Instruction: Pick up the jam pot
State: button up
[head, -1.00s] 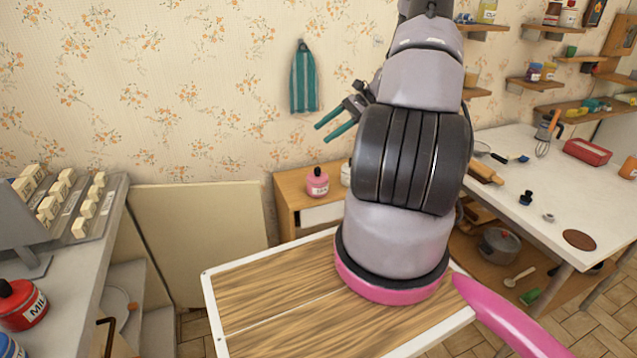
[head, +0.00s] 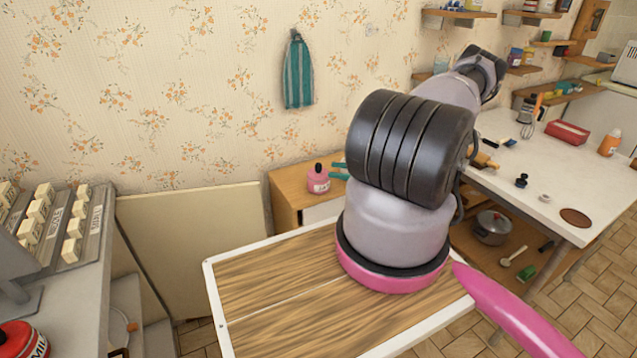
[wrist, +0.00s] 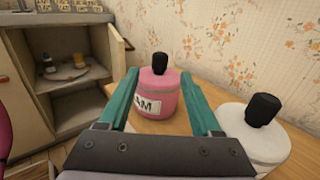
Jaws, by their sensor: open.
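The jam pot (head: 318,180) is a pink jar with a black knob on its lid and a white label. It stands upright on the small wooden cabinet (head: 290,183) against the wall. In the wrist view, the jam pot (wrist: 158,98) sits between the two green fingers of my gripper (wrist: 163,88), which is open. The label's visible letters read "AM". In the head view, the green fingertips (head: 339,171) show just right of the pot; the rest of the gripper is hidden behind my arm. I cannot tell whether the fingers touch the pot.
A white jar with a black knob (wrist: 257,132) stands close to the right finger in the wrist view. The flowered wall is right behind. An open cupboard (wrist: 60,75) is at the left. A white worktable (head: 550,170) stands at the right in the head view.

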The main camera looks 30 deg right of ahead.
aim_at(318, 167)
jog(key=x, duration=0.6)
jog(key=shift+w+a+r, duration=0.15)
jog(key=shift+w+a, duration=0.1)
jog(key=shift+a, duration=0.1)
grip_shut()
dwell(1.1)
